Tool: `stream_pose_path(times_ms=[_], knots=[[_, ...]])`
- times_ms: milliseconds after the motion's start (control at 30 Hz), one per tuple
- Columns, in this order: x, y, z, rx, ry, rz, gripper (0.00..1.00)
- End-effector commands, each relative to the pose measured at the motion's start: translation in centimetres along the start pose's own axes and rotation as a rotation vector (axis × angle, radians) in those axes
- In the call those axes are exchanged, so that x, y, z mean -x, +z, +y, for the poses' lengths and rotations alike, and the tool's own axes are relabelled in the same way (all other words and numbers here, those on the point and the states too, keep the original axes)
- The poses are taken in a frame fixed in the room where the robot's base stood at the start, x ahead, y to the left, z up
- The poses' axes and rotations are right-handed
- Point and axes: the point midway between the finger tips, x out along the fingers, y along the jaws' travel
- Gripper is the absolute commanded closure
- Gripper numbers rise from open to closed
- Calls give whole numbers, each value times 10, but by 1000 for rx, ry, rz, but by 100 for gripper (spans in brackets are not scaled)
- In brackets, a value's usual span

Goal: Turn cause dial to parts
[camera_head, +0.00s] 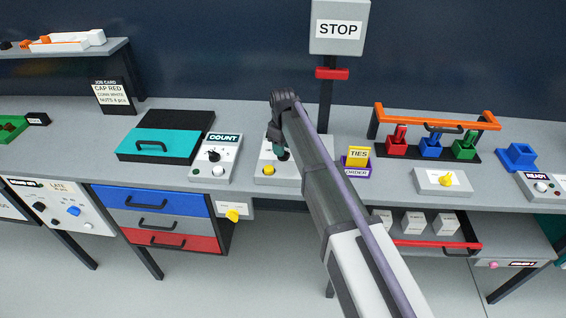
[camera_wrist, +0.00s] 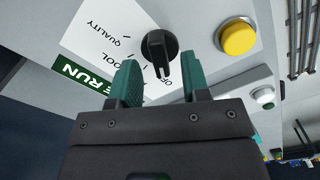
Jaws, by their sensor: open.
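In the wrist view a black dial (camera_wrist: 158,46) sits on a white label plate (camera_wrist: 95,35) between and just beyond my fingertips. "QUALITY", part of a word ending in "OOL", and a word starting "OF" are printed around it; no "PARTS" is readable. A green strip (camera_wrist: 85,75) beside it shows "RUN", its other part hidden. My gripper (camera_wrist: 161,70) is open, its teal fingers either side of the dial's lower end; contact cannot be told. In the head view my gripper (camera_head: 279,152) is over the panel (camera_head: 288,179), where it hides the dial.
A yellow button (camera_wrist: 238,37) is right of the dial; it also shows in the head view (camera_head: 268,169). The COUNT box (camera_head: 216,158) stands left of my gripper, and the yellow TIES box (camera_head: 357,155) right. A STOP sign post (camera_head: 327,100) rises behind my arm.

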Motion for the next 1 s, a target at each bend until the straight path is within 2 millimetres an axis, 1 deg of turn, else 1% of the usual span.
stream_pose_path(times_ms=[33,67,367,800,1000], knots=[[-16,0,0,0,0,0,57],[-18,0,0,0,0,0,57],[-16,0,0,-1,0,0,58],[-16,0,0,-1,0,0,100],[-16,0,0,-4,0,0,100]])
